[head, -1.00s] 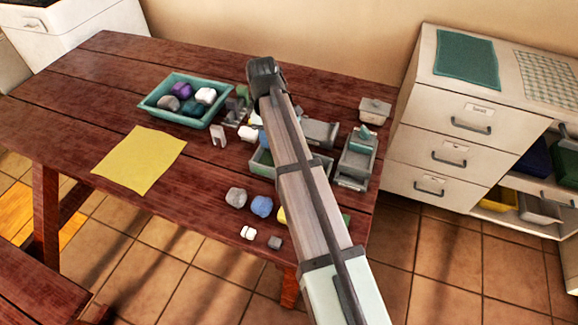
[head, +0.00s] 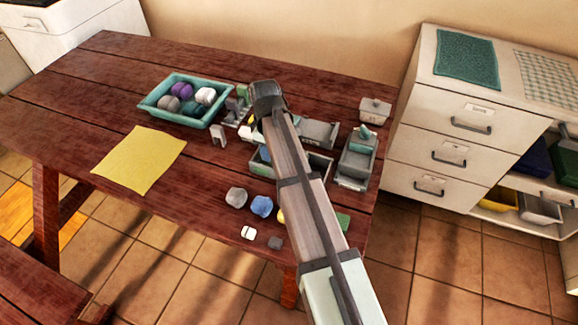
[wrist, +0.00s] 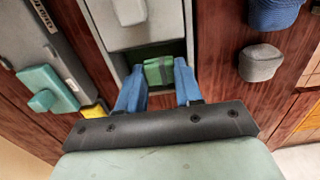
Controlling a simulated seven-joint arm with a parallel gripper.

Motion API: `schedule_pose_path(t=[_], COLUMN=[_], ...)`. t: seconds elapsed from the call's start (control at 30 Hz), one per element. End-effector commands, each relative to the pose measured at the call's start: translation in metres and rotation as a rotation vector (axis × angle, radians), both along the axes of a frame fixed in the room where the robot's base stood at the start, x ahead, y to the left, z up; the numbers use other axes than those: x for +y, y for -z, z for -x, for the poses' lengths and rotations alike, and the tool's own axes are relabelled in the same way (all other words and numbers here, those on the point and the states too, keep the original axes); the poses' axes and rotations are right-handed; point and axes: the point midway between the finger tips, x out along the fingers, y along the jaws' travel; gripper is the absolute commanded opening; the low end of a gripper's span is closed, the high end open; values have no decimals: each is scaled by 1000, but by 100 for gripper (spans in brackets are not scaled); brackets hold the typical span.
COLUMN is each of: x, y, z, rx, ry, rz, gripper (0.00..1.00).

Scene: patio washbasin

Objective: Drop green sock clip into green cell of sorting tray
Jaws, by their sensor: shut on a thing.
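In the wrist view, my gripper (wrist: 158,68) has its two blue fingers shut on the green sock clip (wrist: 158,74). The clip sits between the fingertips, over or inside a dark green-walled opening of a grey tray (wrist: 188,22). I cannot tell whether it touches the floor there. In the head view, the tray (head: 318,172) shows partly behind my arm. My fingers and the clip are hidden there by my wrist.
A teal tray (head: 160,113) of rolled socks stands at the back left of the table. A lidded grey box (head: 357,160) stands right of my arm. Grey (head: 236,197) and blue (head: 261,205) bundles lie in front. A yellow cloth (head: 138,160) lies left.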

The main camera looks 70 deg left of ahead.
Motion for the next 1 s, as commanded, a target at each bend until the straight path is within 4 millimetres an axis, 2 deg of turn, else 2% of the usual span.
schedule_pose_path(t=[0.33, 0.37, 0.63, 1.0], x=[0, 0, 0, 0], y=[4, 4, 4, -1], z=[0, 0, 0, 0], rx=[0, 0, 0, -1], ry=[0, 0, 0, 0], rz=[0, 0, 0, -1], gripper=[7, 38, 64, 65])
